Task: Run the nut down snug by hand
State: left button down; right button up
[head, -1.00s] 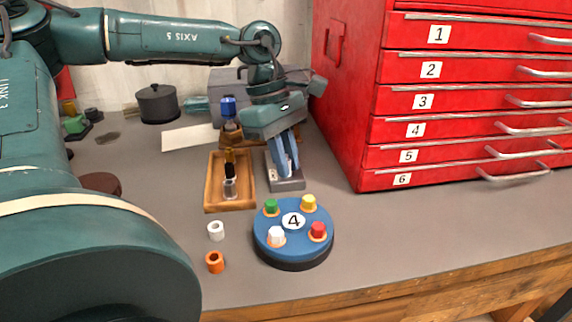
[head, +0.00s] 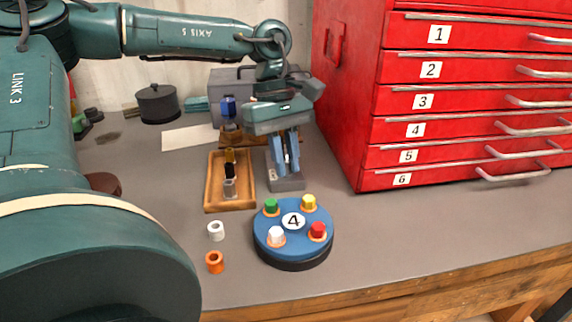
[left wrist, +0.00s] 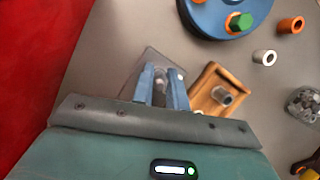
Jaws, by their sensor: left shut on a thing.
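A grey block (head: 291,185) stands on the bench behind the blue round base; it also shows in the left wrist view (left wrist: 148,60). My left gripper (head: 286,171) points down over the block, with its blue fingers close together. In the left wrist view the left gripper (left wrist: 163,73) has a small grey piece (left wrist: 160,87) between its fingers. I take this piece to be the nut; the fingers hide most of it, and its seating on the block cannot be seen. My right gripper is not in view.
A wooden tray (head: 214,197) with small upright pieces stands just left of the block. The blue round base (head: 293,242) with coloured caps is in front. White (head: 215,231) and orange (head: 215,262) rings lie at front left. A red drawer cabinet (head: 350,120) rises close on the right.

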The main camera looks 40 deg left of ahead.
pick_arm(q)
jog(key=c, duration=1.3)
grip_release()
jog(key=shift+r, duration=0.1)
notch_tip(320, 180, up, 6)
jog(key=p, duration=0.4)
